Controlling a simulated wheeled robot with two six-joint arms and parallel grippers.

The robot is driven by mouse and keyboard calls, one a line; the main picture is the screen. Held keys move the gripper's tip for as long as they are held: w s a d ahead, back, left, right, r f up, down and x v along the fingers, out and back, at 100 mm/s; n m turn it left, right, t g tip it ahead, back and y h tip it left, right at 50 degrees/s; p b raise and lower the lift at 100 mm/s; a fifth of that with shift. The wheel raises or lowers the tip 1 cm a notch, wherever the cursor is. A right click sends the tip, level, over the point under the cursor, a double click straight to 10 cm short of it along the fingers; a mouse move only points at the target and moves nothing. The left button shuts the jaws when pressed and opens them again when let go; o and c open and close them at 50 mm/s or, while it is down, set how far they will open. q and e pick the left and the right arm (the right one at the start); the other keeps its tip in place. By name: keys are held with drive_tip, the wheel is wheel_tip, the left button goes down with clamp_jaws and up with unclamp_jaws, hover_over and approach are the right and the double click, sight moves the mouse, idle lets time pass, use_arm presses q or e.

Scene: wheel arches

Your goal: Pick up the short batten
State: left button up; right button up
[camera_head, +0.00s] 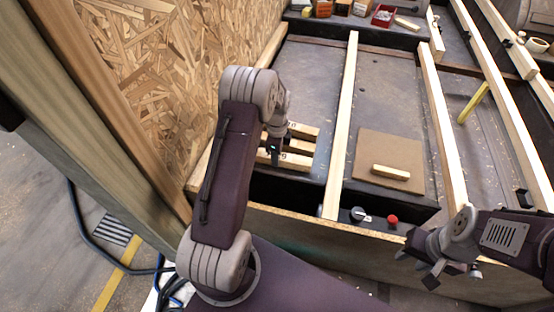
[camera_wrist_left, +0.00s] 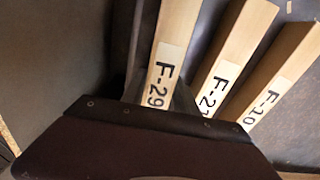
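Several short pale wooden battens lie side by side on the dark bench. In the left wrist view they carry labels: one reads F-29 (camera_wrist_left: 172,45), the middle label is partly hidden (camera_wrist_left: 232,45), and one reads F-10 (camera_wrist_left: 285,70). In the head view these short battens (camera_head: 297,146) lie beside my left gripper (camera_head: 276,153), which points down over their left ends. Dark parts of the gripper flank the F-29 batten in the wrist view; its fingertips and any contact are hidden. Another short batten (camera_head: 391,172) lies on a brown board. My right gripper (camera_head: 450,274) is open and empty at the lower right.
Long battens (camera_head: 342,120) run across the bench, with another (camera_head: 445,130) further right. The brown board (camera_head: 385,147) lies between them. A chipboard wall (camera_head: 185,70) stands at the left. A red button (camera_head: 393,220) sits at the front edge. A yellow bar (camera_head: 473,102) lies at the right.

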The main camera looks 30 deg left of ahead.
use_arm(q)
clamp_jaws()
